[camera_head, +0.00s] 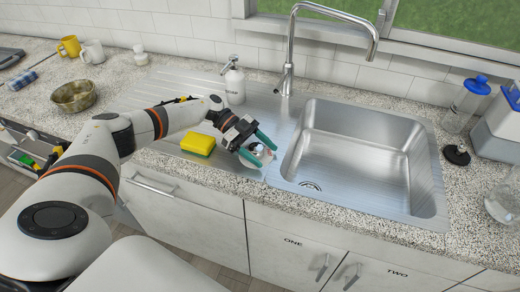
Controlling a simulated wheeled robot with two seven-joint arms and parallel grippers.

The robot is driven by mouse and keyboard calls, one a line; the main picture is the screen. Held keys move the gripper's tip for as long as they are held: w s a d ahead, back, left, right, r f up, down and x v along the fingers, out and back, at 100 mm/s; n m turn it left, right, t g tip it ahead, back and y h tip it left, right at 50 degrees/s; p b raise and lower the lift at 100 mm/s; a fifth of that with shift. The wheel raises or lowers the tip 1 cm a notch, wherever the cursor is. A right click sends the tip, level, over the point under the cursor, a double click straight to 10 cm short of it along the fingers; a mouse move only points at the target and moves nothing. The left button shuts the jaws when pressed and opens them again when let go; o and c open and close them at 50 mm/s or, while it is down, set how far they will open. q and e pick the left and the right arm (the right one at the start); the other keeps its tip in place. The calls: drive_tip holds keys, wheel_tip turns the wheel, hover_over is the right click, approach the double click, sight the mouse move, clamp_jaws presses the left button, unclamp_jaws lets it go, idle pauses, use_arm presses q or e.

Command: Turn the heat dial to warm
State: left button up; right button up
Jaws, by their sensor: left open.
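I cannot pick out a heat dial for certain. My left gripper (259,149) is open above the drainboard, just left of the sink basin. Its teal fingers point right and down, spread on either side of a small shiny round object (256,158). The fingers partly cover this object, and I cannot tell what it is or whether they touch it. No warm marking is readable. My right gripper is not in view.
A yellow sponge (198,145) and a white soap bottle (234,82) stand near my left arm. The sink basin (350,160) lies to the right under a tall faucet (290,55). A clear blue-capped bottle (465,103) and a grey appliance (498,130) stand at far right.

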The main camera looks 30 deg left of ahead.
use_arm(q)
drive_tip(key=b+v, duration=0.4)
drive_tip(key=v, duration=0.7)
drive_tip(key=shift+w+a, duration=0.1)
drive_tip(key=shift+a, duration=0.15)
drive_tip(key=shift+a+r, duration=0.15)
drive_tip(key=shift+a, duration=0.1)
